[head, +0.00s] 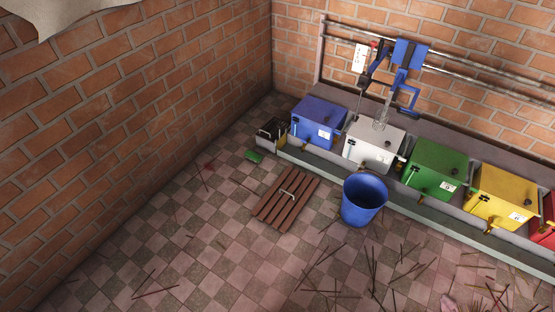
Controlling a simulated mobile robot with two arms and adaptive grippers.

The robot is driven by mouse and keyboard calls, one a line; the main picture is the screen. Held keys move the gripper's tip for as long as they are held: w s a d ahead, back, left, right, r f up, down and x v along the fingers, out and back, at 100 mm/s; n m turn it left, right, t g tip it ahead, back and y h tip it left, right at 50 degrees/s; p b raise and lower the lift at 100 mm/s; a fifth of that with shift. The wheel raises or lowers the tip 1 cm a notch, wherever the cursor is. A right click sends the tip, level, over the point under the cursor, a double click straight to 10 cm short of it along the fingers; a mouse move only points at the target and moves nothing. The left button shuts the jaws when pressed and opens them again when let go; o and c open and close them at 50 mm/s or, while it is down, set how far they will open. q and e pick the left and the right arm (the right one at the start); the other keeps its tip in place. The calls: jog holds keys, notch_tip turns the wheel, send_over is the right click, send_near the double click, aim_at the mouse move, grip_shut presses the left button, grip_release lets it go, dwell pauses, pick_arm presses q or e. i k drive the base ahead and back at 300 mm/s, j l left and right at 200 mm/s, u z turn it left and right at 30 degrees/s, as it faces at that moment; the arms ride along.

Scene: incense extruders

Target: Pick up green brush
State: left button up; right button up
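A small green object, which looks like the green brush (254,156), lies on the tiled floor near the wall corner. It is just left of a small dark box at the end of the ledge. It is too small to make out its bristles or handle. Neither of my grippers is in the head view.
A dark open box (271,131) stands beside blue (318,122), white (372,145), green (434,168) and yellow (501,195) boxes along the ledge. A wooden slatted board (285,198) and blue bucket (363,199) stand on the floor. Thin sticks (375,270) are scattered; left floor is mostly clear.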

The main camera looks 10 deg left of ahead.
aim_at(254, 156)
jog(key=i+j+z, duration=0.2)
jog(key=z, duration=0.25)
jog(key=i+j+z, duration=0.15)
jog(key=z, duration=0.3)
jog(key=j+z, duration=0.45)
jog(key=i, duration=0.05)
